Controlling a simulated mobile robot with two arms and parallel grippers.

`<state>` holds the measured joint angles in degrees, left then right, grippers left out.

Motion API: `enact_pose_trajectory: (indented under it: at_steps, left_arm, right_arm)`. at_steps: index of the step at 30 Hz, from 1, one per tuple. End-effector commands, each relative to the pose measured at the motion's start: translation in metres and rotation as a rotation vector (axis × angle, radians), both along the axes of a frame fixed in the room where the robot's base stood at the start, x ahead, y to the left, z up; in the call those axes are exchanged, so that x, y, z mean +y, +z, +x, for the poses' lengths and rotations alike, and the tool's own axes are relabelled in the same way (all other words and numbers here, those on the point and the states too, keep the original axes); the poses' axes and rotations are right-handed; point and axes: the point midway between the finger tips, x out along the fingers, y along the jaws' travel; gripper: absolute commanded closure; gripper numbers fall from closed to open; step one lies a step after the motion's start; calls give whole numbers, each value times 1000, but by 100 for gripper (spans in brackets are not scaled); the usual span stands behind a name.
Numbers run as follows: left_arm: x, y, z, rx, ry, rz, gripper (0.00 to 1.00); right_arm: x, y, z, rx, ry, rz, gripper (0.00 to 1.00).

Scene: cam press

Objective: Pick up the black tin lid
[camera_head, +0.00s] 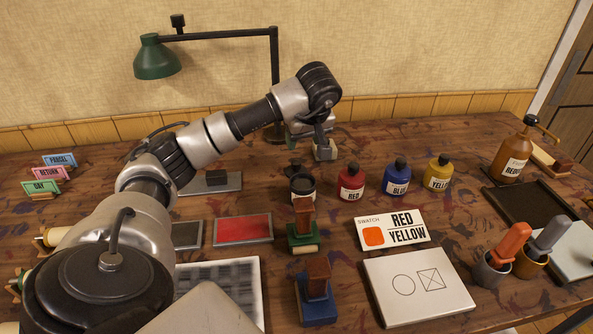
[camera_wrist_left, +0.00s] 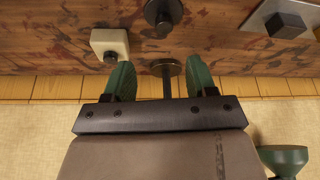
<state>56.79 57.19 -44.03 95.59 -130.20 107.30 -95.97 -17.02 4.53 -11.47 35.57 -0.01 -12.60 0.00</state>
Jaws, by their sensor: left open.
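The black tin lid (camera_head: 295,168), a small dark disc with a knob, lies on the table just behind a dark round tin (camera_head: 303,186). In the left wrist view the lid (camera_wrist_left: 163,15) shows at the top middle, beyond the fingertips and apart from them. My left gripper (camera_head: 310,132) is above the back of the table, behind the lid in the head view; its far side is partly hidden by the wrist. The left wrist view shows its green fingers (camera_wrist_left: 161,68) spread, with nothing held between them. My right gripper is not in view.
A cream block with a black knob (camera_wrist_left: 110,44) and the lamp's round base (camera_wrist_left: 167,67) are close to my left fingers. Red (camera_head: 351,183), blue (camera_head: 397,179) and yellow (camera_head: 438,173) bottles stand right of the lid. A metal plate with a black block (camera_head: 230,184) lies left.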

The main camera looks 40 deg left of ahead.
Motion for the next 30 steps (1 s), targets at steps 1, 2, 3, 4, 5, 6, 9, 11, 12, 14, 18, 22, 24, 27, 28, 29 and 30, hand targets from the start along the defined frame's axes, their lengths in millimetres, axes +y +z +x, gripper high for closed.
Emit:
enact_pose_trajectory:
  at_steps: [1, 2, 3, 4, 5, 6, 9, 11, 12, 14, 18, 22, 24, 27, 28, 29, 30]
  left_arm:
    - [3, -9, 1, 5, 1, -1, 43]
    - [4, -14, 1, 5, 2, -1, 43]
    - [7, -20, 3, 3, 2, -2, 43]
    - [8, -24, 4, 3, 2, -3, 43]
    - [9, -28, 4, 4, 1, -4, 43]
    - [10, -32, 5, 2, 0, -4, 43]
    - [13, -39, 6, 1, 0, -3, 43]
    - [14, -42, 6, 1, 0, -4, 43]
    - [16, -46, 6, 1, 0, -4, 43]
    - [18, -54, 4, 4, -1, -5, 43]
    - [26, -74, 4, 3, 1, -6, 43]
    - [30, -86, 7, 0, 0, -5, 43]
    - [31, -89, 8, -1, -2, -5, 43]
    - [31, -89, 8, -2, -2, -6, 43]
    - [31, -89, 8, -2, -2, -6, 43]
    - [31, -89, 8, -2, -2, -6, 43]
    - [31, -89, 8, -2, -2, -6, 43]
  right_arm:
    - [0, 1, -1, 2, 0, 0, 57]
    - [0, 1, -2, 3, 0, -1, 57]
    - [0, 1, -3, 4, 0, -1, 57]
    - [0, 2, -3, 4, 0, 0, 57]
    - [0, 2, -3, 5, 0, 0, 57]
    - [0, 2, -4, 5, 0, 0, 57]
    - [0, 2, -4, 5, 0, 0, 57]
    - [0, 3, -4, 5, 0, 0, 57]
    - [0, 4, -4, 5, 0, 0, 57]
    - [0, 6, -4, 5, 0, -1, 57]
    - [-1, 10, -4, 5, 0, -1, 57]
    - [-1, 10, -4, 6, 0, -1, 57]
    - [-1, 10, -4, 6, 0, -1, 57]
    - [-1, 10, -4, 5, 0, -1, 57]
    - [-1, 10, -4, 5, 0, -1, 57]
    - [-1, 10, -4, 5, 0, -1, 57]
    - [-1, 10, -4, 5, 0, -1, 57]
